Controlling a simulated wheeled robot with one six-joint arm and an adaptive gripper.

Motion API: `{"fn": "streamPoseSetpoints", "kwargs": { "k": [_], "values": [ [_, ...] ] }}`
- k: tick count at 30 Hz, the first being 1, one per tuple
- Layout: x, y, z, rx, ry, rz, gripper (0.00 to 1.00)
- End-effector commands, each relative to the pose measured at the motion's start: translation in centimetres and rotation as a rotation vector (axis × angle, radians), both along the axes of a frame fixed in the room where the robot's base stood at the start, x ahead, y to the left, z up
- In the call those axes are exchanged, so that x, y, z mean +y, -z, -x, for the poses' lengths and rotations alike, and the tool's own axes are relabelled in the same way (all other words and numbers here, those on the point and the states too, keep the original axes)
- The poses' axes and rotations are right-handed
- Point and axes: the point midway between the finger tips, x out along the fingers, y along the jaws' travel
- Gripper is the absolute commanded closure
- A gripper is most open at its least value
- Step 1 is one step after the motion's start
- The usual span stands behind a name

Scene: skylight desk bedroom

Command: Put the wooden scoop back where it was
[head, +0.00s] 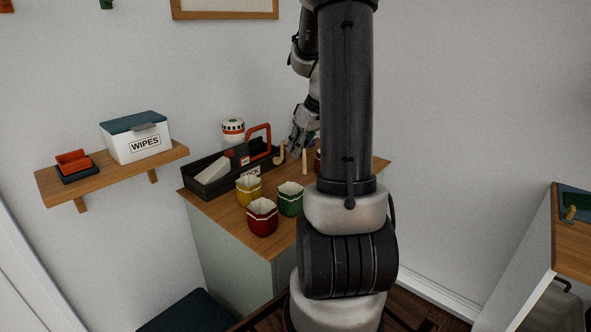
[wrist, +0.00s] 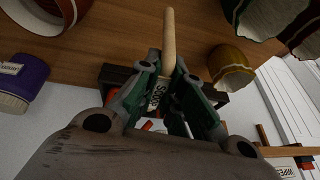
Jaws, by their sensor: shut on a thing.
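My gripper (head: 297,148) is above the back of the wooden desk top (head: 228,220), right of the dark caddy. In the wrist view my gripper (wrist: 168,88) has its green fingers closed around the wooden scoop (wrist: 169,40), whose pale rod-like part sticks out beyond the fingertips. In the head view a pale upright wooden piece (head: 304,162), apparently the scoop, shows just below my gripper. The scoop's other end is hidden by the fingers. A curved pale wooden piece (head: 281,153) shows at the caddy's right end; I cannot tell whether it belongs to the scoop.
The dark caddy (head: 205,186) has a red handle and a label. Yellow (head: 248,190), green (head: 290,199) and red (head: 262,217) cups stand in front. A purple cup (wrist: 22,82) shows in the wrist view. A wall shelf (head: 100,182) holds a wipes box (head: 138,140).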

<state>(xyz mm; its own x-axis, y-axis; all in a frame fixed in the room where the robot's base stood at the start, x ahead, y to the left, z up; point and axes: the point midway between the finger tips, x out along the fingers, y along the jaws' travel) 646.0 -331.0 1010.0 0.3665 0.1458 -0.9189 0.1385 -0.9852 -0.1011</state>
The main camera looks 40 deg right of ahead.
Motion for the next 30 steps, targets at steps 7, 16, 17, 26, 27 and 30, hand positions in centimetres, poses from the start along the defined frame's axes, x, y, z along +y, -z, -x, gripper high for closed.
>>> {"fn": "streamPoseSetpoints", "kwargs": {
  "k": [7, 16, 17, 26, 27, 30],
  "values": [
    [0.0, 2.6, 0.0, 0.002, -0.001, -0.001, 1.00],
    [0.0, 5.5, 0.0, 0.000, -0.001, 0.001, 1.00],
    [0.0, 5.5, 0.0, 0.000, -0.001, 0.002, 1.00],
    [0.0, 5.7, 0.0, 0.000, -0.002, 0.001, 0.78],
    [0.0, 5.7, 0.0, 0.000, -0.002, 0.001, 0.71],
    [0.0, 5.7, 0.0, 0.000, -0.002, 0.001, 0.69]
  ]
}}
